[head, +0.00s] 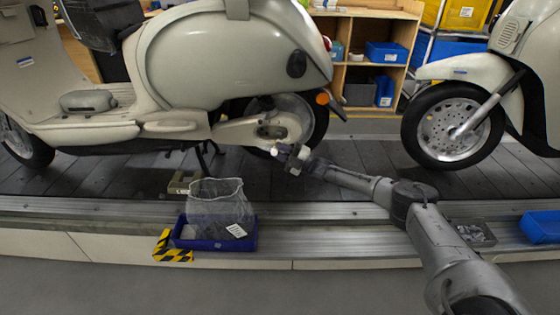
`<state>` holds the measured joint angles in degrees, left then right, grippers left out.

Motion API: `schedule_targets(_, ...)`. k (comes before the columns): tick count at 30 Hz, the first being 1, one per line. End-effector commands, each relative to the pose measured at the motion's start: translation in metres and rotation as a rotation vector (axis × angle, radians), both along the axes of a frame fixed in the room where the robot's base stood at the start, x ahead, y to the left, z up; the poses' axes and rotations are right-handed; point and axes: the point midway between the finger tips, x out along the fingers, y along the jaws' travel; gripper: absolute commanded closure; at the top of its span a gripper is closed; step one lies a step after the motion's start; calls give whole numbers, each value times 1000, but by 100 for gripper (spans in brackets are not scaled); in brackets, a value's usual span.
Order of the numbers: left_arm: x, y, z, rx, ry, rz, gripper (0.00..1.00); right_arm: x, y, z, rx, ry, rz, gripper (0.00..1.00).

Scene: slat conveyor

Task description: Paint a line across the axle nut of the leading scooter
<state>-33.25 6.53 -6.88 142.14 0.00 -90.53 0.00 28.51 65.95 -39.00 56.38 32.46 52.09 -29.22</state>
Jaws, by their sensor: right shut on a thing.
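The cream scooter (235,65) on the left is the front one of two; it faces left. Its rear wheel (317,115) is on the right, behind a cream swingarm cover (235,131). A dark hub area (270,130) shows on the cover; the axle nut itself is too small to make out. My right gripper (285,152) is just below and right of that hub area. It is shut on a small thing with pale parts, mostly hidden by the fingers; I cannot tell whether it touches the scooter. My left gripper is not in view.
A second cream scooter (480,70) stands behind on the slat conveyor (365,160). A blue tray (215,245) with a mesh basket (220,205) sits at the conveyor's front edge. Another blue bin (541,226) is at the right. Wooden shelves (372,14) stand behind.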

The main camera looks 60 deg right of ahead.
Motion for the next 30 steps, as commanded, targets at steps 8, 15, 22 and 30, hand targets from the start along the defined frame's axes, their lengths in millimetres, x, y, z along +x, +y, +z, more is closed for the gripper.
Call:
schedule_targets(8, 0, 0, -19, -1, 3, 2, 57, 9, -16, 2, 0, -5, -5, 95)
schedule_targets(15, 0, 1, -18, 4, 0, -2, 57, 16, -27, 1, 2, -4, -3, 95)
schedule_targets(22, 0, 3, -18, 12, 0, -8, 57, 18, -30, 1, 1, -1, -1, 95)
schedule_targets(30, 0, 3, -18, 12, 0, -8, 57, 18, -30, 0, 1, 1, -1, 95)
